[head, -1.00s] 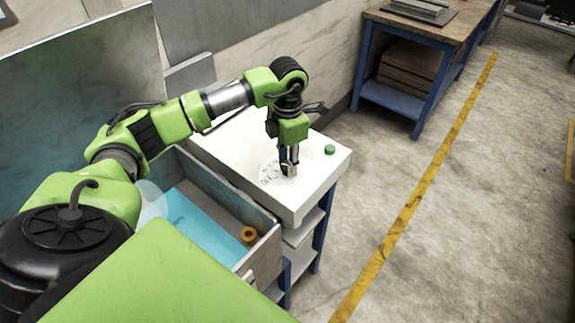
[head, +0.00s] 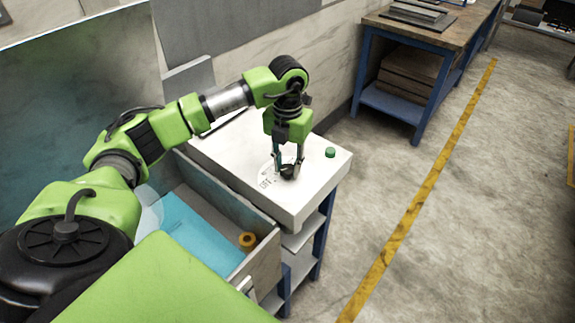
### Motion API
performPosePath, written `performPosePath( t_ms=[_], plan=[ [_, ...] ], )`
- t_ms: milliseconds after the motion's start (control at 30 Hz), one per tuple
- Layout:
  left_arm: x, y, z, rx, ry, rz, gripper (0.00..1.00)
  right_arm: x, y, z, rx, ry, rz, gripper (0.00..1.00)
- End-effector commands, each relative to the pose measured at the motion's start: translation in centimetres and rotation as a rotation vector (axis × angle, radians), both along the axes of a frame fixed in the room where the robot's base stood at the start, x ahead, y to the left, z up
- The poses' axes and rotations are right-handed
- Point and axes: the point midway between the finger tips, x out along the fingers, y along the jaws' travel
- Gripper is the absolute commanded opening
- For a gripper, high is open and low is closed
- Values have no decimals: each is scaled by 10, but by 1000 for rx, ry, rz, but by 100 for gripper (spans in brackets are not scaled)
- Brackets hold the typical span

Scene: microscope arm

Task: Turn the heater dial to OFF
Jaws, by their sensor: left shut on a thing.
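The heater dial (head: 287,172) is a small dark knob on the white top of the heater unit (head: 322,178). Printed markings (head: 266,181) show on the white face to its left; they are too small to read. My left gripper (head: 287,168) points down from above, with its two fingers on either side of the dial and shut on it. Which mark the dial points to cannot be made out. My right gripper is not in view.
A green button (head: 330,152) sits on the white top to the right of my gripper. An open drawer (head: 262,257) with a blue bottom holds an orange ring-shaped thing (head: 247,240). A blue-legged workbench (head: 366,77) stands at the back; the floor to the right is clear.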

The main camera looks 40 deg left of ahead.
Motion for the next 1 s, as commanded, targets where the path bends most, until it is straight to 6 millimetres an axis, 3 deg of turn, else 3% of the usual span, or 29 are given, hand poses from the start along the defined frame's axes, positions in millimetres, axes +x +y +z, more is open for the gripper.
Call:
performPosePath(
  t_ms=[467,500,567,867,1000],
  plan=[
    [3,1,3,1,-10,19,6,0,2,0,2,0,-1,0],
    [3,1,3,1,-10,18,33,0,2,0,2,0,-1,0],
    [3,1,3,1,-9,18,45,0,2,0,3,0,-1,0],
    [1,0,1,1,-4,15,45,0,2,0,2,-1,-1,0],
    [2,0,10,0,-6,15,45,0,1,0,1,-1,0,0]
  ],
)
